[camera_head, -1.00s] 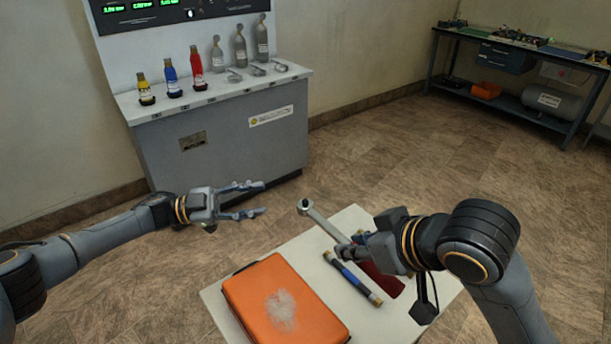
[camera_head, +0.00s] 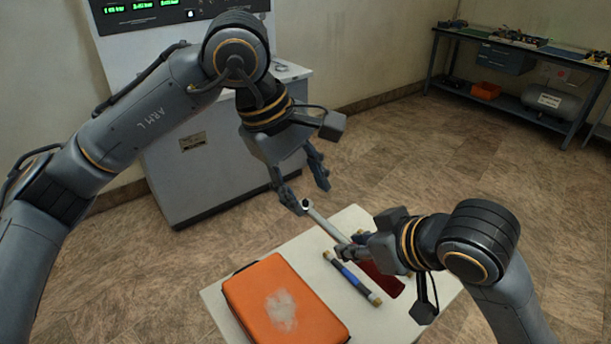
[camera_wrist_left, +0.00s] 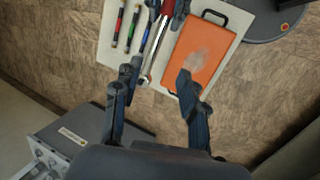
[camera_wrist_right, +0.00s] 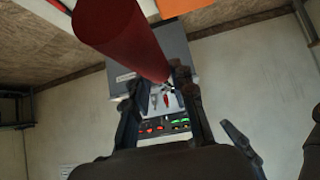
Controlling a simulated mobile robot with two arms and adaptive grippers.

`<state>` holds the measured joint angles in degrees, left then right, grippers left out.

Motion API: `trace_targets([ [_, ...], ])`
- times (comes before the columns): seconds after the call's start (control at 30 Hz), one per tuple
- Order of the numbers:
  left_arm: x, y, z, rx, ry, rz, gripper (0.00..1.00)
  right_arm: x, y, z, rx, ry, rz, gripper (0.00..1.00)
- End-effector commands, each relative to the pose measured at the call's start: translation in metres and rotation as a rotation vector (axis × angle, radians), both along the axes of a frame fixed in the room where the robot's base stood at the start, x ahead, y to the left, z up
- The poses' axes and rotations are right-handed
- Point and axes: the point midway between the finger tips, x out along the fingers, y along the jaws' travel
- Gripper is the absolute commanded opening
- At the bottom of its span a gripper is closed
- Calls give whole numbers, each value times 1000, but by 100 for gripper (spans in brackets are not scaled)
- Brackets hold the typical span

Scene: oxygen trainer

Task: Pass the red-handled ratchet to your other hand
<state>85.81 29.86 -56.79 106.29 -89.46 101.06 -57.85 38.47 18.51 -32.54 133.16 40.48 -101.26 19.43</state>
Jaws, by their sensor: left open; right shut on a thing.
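The ratchet has a silver shaft (camera_head: 324,225) and a red handle (camera_head: 383,281). My right gripper (camera_head: 352,250) is shut on it, and the red handle (camera_wrist_right: 120,35) fills the upper part of the right wrist view. The shaft points up and left, towards my left gripper. My left gripper (camera_head: 312,197) is open at the shaft's free end, with one finger overlapping the ratchet head in the head view. In the left wrist view the shaft (camera_wrist_left: 154,55) reaches in between the spread fingers (camera_wrist_left: 158,78). I cannot tell whether a finger touches it.
Below the grippers is a white table (camera_head: 350,219) with an orange case (camera_head: 285,300) and a blue rod with yellow ends (camera_head: 350,276). A grey cabinet (camera_head: 200,175) stands behind my left arm. A workbench (camera_head: 520,50) is at the far right.

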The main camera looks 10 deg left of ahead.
Motion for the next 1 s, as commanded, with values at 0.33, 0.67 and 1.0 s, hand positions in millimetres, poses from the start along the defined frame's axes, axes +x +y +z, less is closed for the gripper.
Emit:
trace_targets([
  [0.33, 11, -6, -8, 44, -122, -77, 42, 0, 0, 1, 2, -2, 0, 0],
  [0.67, 26, -23, -66, 43, -118, -74, 42, 0, 0, 1, 2, -2, 0, 0],
  [1.0, 35, -33, -97, 41, -121, -74, 42, 0, 0, 1, 2, -2, 0, 0],
])
